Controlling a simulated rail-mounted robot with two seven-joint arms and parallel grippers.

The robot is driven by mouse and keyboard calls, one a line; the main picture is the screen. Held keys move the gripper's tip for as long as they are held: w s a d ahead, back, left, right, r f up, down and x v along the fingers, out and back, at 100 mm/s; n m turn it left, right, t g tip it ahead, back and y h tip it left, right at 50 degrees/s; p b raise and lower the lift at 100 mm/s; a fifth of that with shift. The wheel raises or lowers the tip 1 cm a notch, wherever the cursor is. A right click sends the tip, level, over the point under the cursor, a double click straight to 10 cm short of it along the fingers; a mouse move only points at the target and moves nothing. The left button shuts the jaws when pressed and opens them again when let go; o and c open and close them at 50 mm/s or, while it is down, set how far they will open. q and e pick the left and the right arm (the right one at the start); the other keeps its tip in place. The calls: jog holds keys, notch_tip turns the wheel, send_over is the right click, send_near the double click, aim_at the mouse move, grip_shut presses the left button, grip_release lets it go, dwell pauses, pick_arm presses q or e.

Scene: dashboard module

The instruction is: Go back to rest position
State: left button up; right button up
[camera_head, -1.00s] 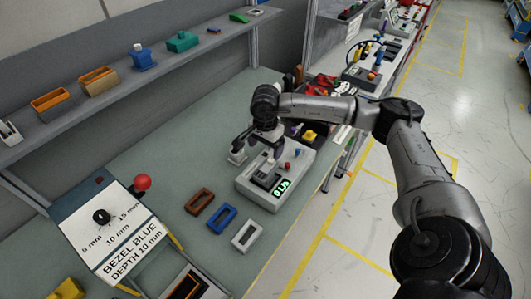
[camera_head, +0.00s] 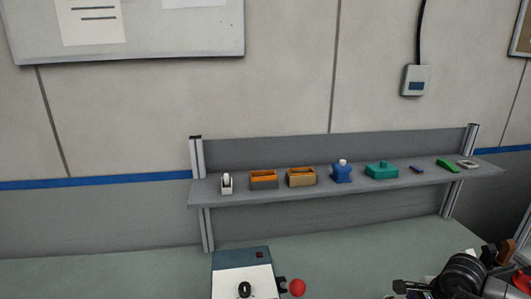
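My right arm's dark wrist (camera_head: 462,276) shows at the bottom right corner, over the bench. A small dark part reaching left from it may be the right gripper (camera_head: 408,288), but it is cut by the bottom edge and its fingers cannot be made out. My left arm and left gripper are not in view.
A shelf (camera_head: 300,198) along the wall holds a tape dispenser (camera_head: 227,184), orange and tan bins (camera_head: 301,177), a blue bottle-like item (camera_head: 342,172) and a teal box (camera_head: 382,170). The bench's left part looks clear.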

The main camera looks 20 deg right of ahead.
jog(key=w+a+r+m+t+y, duration=0.65)
jog(key=w+a+r+t, duration=0.25)
jog(key=r, duration=0.2)
notch_tip(320, 180, up, 16)
jog(key=d+m+t+h, duration=0.1)
jog(key=m+t+h, duration=0.95)
jog(key=m, duration=1.15)
jog(key=s+a+f+m+g, duration=0.3)
jog(key=f+m+g, duration=0.15)
jog(key=f, duration=0.35)
jog(key=s+a+f+m+g+h, duration=0.1)
jog(key=s+a+f+m+g, duration=0.15)
jog(key=f+m, duration=0.45)
jog(key=s+a+f+m+g, duration=0.2)
jog(key=s+f+m+g, duration=0.25)
jog(key=f, duration=0.45)
jog(key=s+a+f+m+g+y, duration=0.25)
jog(key=s+a+f, duration=0.35)
jog(key=s+f, duration=0.55)
jog(key=s+a+f+m+g+y, duration=0.15)
jog(key=s+a+f+g, duration=0.3)
jog(key=s+f, duration=0.7)
notch_tip(320, 180, up, 26)
jog(key=p, duration=2.3)
jog(key=shift+s+a+f+p, duration=0.2)
jog(key=shift+a+p, duration=0.1)
jog(key=shift+p, duration=0.1)
